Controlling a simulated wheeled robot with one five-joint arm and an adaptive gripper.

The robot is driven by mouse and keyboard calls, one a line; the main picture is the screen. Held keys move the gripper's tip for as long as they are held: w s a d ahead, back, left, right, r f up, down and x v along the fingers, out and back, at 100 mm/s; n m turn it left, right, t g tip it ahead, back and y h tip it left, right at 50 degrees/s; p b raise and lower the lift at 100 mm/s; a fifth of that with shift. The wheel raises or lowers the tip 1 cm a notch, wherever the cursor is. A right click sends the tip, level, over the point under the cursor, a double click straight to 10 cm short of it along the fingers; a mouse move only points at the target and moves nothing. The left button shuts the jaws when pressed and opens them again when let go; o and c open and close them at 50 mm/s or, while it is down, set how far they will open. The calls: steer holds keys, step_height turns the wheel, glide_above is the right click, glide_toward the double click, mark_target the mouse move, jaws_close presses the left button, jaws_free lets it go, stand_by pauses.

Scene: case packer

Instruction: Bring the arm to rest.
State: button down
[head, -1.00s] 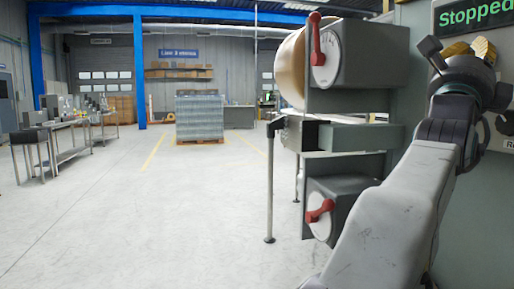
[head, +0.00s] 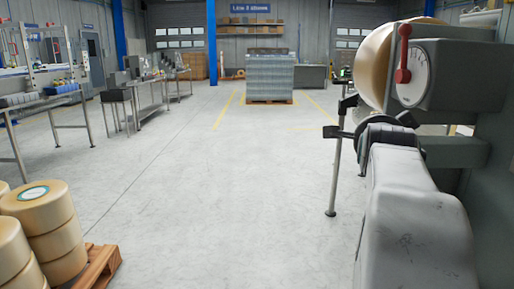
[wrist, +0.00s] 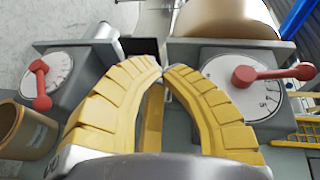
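My gripper (wrist: 163,70) shows in the wrist view with its two yellow ribbed fingers curving together and their tips meeting. Nothing is visible held between them. In the head view my arm extends forward at the lower right, with its dark wrist in front of the case packer; the fingers are hidden there. The case packer's upper dial box (head: 458,75) has a red lever (head: 403,52) standing upright. In the wrist view a dial with a red lever (wrist: 272,74) lies beyond the right finger, and another red lever (wrist: 39,84) lies beyond the left finger.
A large tan roll (head: 382,62) sits on the machine beside the dial. A thin machine leg (head: 334,180) stands left of my arm. Stacked tape rolls (head: 45,225) on a wooden pallet (head: 98,266) stand at the lower left. The middle floor is open.

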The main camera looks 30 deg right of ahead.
steer(key=w+a+f+n+y+p, duration=0.2)
steer(key=a+f+n+y+p, duration=0.25)
steer(key=a, duration=0.55)
steer(key=w+a+f+n+y+p, duration=0.1)
steer(key=w+a+n+y+p, duration=0.15)
steer(key=a+n+p, duration=0.45)
steer(key=s+a+f+n+g+y+p, duration=0.2)
steer(key=s+a+n, duration=0.4)
steer(key=a, duration=0.3)
steer(key=s+a+f+n+g+y+p, duration=0.3)
steer(key=s+a+n+g+p, duration=0.1)
steer(key=s+a+n, duration=0.3)
steer(key=shift+s+a+f+n+p, duration=0.35)
steer(key=shift+a+n, duration=0.3)
steer(key=shift+a, duration=0.4)
